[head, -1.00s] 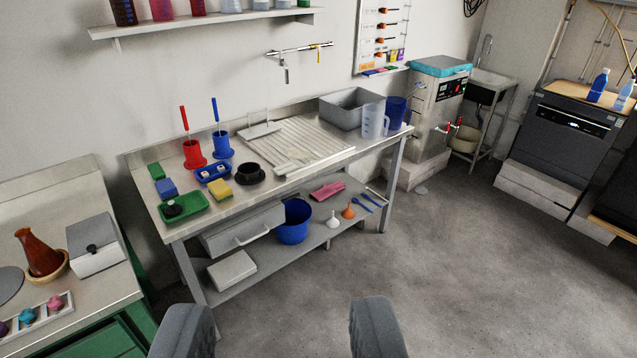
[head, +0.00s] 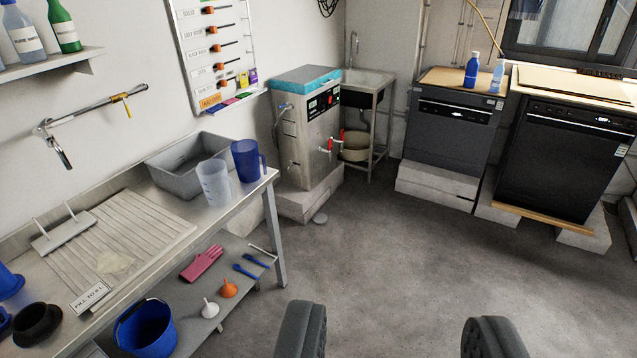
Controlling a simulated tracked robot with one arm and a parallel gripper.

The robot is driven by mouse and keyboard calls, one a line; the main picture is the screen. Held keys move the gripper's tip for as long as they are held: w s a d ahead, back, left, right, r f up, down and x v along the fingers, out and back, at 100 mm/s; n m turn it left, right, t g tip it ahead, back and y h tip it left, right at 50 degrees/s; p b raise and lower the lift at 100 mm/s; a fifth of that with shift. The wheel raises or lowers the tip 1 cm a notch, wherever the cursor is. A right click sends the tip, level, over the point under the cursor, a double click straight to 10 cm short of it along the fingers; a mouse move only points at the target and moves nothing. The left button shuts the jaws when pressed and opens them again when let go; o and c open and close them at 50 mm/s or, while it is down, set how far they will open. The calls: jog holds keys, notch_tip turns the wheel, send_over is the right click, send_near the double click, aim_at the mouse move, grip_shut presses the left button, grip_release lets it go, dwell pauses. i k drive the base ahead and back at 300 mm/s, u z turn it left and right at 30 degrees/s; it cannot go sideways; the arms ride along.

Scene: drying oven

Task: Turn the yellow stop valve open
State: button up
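A steel pipe (head: 95,108) runs along the wall above the steel bench, at the left of the head view. A small valve with a yellow handle (head: 127,105) sits near its right end, and the handle hangs roughly downward. A metal spout (head: 62,152) hangs from the pipe's left end. My gripper (head: 395,335) shows at the bottom, its two dark fingers wide apart with only floor between them. It is well away from the valve, to the lower right. The fingertips touch nothing.
The bench (head: 258,188) holds a grey basin (head: 180,180), a clear jug (head: 213,185) and a blue jug (head: 247,160). A blue bucket (head: 145,328) stands on its lower shelf. A machine with red taps (head: 306,135) stands right of the bench. The floor (head: 400,240) ahead is clear.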

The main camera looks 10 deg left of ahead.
aim_at(127, 108)
jog(key=i, duration=1.45)
jog(key=u, duration=0.8)
jog(key=i, duration=1.45)
jog(key=u, duration=0.65)
jog(key=i, duration=0.3)
jog(key=u, duration=0.3)
